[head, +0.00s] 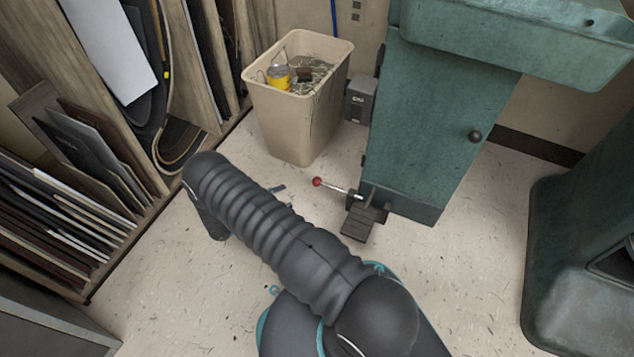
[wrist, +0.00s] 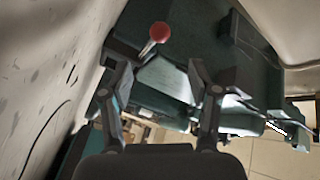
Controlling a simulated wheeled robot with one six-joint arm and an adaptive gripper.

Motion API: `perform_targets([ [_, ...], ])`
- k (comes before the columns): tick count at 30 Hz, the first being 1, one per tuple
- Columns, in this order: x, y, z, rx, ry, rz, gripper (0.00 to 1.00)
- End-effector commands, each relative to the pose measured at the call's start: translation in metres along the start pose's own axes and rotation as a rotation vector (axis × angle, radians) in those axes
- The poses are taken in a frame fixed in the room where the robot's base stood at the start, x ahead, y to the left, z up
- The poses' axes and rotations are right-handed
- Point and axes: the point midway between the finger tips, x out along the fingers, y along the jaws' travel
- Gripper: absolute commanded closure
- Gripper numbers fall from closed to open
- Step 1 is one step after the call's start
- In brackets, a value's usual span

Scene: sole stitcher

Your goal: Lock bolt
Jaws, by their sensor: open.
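A lever with a red ball knob (head: 317,182) sticks out on a silver rod, pointing left, low on the green machine cabinet (head: 420,130). The knob also shows in the wrist view (wrist: 160,31), near the top. My gripper (wrist: 158,78) is open in the wrist view, with its two dark fingers apart and nothing between them. The knob lies beyond the fingertips, roughly in line with the gap, and is not touched. In the head view my arm covers most of my gripper. No separate bolt can be told apart from the lever.
A dark foot pedal (head: 363,220) sits at the cabinet's foot beside the lever. A beige waste bin (head: 297,125) stands behind. A shelf of sheets (head: 85,175) lines the left. Another dark green machine (head: 580,260) stands right. The floor between is clear.

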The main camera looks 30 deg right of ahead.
Motion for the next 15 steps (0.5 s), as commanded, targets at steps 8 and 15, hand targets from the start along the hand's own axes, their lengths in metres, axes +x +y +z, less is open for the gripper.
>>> perform_targets([
  [8,0.042,0.000,-0.001,0.000,0.004,0.003,0.38],
  [15,0.087,0.001,-0.002,0.001,0.005,0.004,0.38],
])
